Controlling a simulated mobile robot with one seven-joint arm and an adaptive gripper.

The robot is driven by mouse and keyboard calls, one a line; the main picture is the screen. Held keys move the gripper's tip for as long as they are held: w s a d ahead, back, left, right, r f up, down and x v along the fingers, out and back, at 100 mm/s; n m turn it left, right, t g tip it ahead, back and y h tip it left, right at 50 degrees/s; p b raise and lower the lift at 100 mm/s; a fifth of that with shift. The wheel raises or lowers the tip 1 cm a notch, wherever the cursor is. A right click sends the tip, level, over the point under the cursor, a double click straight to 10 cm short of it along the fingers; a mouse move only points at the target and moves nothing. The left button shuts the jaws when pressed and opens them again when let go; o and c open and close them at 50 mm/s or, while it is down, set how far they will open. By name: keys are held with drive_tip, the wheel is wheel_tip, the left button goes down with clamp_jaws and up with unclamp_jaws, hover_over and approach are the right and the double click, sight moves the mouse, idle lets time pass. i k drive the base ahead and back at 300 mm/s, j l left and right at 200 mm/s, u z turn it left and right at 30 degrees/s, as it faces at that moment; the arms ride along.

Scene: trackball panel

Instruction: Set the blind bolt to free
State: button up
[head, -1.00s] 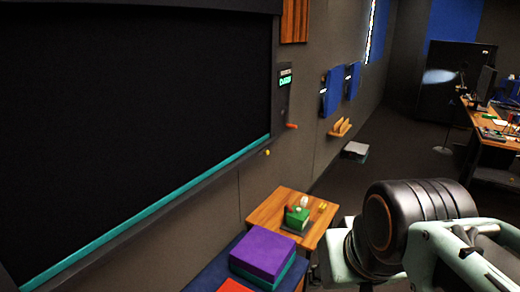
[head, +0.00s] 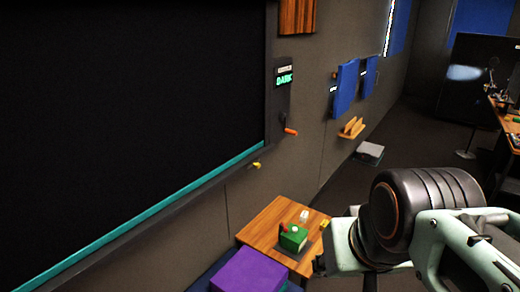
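A large black blind (head: 130,90) with a teal bottom bar (head: 150,206) covers the wall at left. A small yellow piece (head: 256,165), which looks like the blind's bolt, sits on the dark ledge at the blind's lower right corner. Its exact setting is too small to read. A wall unit beside the blind has a lit display (head: 285,79) that seems to read "DARK", and an orange-handled crank (head: 290,131). My arm reaches in from the right, and my gripper (head: 321,265) is partly visible at its lower left end, well apart from the bolt. Its fingers are unclear.
A wooden table (head: 262,226) stands below the ledge, holding a green box (head: 293,238) with a pale ball and a red part. A purple block (head: 248,272) is in front. Blue pads (head: 346,87) and a wooden wall rack (head: 352,127) are farther along the wall.

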sight(255, 164)
drive_tip(key=i+l+u, duration=0.1)
drive_tip(key=i+l, duration=0.55)
drive_tip(key=i, duration=0.05)
